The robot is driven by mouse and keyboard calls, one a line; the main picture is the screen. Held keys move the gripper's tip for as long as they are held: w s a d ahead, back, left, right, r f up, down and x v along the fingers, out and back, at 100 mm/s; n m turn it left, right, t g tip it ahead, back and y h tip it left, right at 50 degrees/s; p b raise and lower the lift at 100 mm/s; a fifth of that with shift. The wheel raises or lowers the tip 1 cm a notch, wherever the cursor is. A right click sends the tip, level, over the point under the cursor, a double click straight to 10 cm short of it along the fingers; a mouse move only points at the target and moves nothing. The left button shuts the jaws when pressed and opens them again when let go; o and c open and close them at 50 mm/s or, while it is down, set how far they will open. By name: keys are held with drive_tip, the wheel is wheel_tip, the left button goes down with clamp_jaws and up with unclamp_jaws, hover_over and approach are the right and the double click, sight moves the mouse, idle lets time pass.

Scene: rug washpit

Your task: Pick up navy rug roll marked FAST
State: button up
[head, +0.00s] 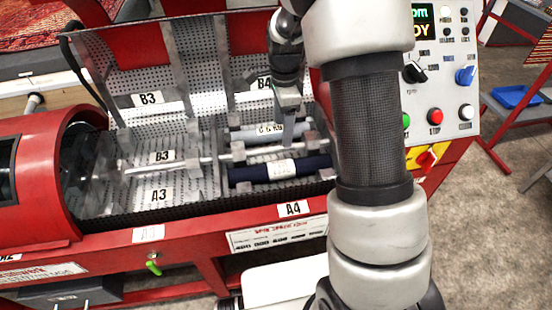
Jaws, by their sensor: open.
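A navy rug roll (310,165) lies on its side in the front right bay of the perforated metal rack, just above the A4 label. A white label wraps its middle; the writing on it is too small to read. My gripper (288,140) points down above the rack, behind the navy roll as seen here, close to a grey roll (238,134). It is open, and I see nothing held in it. My arm covers the area right of the rack, and the gripper covers part of the grey roll.
The rack (150,190) has bays marked A3, B3, A4 and B4, with metal dividers and a rod between rows. A red housing (85,165) stands left. A control panel (445,75) with buttons stands right. A blue tray (515,97) sits on a far-right shelf.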

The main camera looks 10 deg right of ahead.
drive_tip(key=b, duration=0.2)
approach(280, 165)
drive_tip(key=f, duration=0.5)
drive_tip(key=shift+s+d+f, duration=0.1)
drive_tip(key=shift+s+d, duration=0.1)
drive_tip(key=shift+d, duration=0.15)
drive_tip(key=f, duration=0.3)
drive_tip(key=f+b, duration=0.1)
drive_tip(key=f, duration=0.1)
drive_tip(key=shift+w+a, duration=0.15)
drive_tip(key=shift+a, duration=0.1)
drive_tip(key=c, duration=1.4)
